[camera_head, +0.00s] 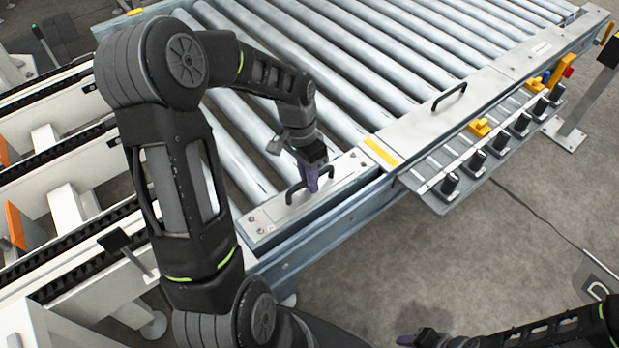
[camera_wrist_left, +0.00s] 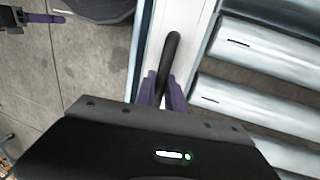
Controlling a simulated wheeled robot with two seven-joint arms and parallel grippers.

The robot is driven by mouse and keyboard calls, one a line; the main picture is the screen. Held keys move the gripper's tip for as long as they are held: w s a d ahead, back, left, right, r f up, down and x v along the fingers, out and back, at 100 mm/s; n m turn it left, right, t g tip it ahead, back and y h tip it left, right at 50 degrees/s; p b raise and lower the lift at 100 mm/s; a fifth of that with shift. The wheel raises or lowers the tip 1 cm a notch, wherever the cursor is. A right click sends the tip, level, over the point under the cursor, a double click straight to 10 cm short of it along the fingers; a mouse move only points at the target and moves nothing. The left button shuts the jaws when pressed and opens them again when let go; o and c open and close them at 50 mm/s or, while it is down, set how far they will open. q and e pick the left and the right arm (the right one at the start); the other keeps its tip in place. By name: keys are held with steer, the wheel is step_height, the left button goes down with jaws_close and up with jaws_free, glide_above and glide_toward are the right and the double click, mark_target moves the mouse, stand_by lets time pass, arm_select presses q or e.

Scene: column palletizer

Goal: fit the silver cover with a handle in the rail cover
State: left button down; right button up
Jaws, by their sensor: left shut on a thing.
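The silver cover (camera_head: 271,216) with a dark handle lies along the near side rail of the roller conveyor, at its left end. My left gripper (camera_head: 312,182) reaches down over the cover and is shut on its handle. In the left wrist view, the black handle (camera_wrist_left: 168,58) runs between the purple fingers of my left gripper (camera_wrist_left: 163,88). The rail cover (camera_head: 440,112), a long silver plate with its own black handle, continues the rail to the right, past a yellow stripe. I cannot tell whether the silver cover is seated flush. My right gripper (camera_head: 425,338) shows only in part at the bottom edge.
The conveyor rollers (camera_head: 390,45) lie behind the rail. A shelf (camera_head: 440,195) with several black knobs and yellow clamps sticks out in front at right. White beams with dark chains (camera_head: 65,205) stand at left. The floor in front at right is mostly clear.

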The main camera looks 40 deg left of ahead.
arm_select(q)
steer(key=shift+f, duration=0.15)
steer(key=c, duration=1.3)
jaws_free()
steer(key=shift+p+v, duration=0.5)
steer(key=shift+v, duration=3.35)
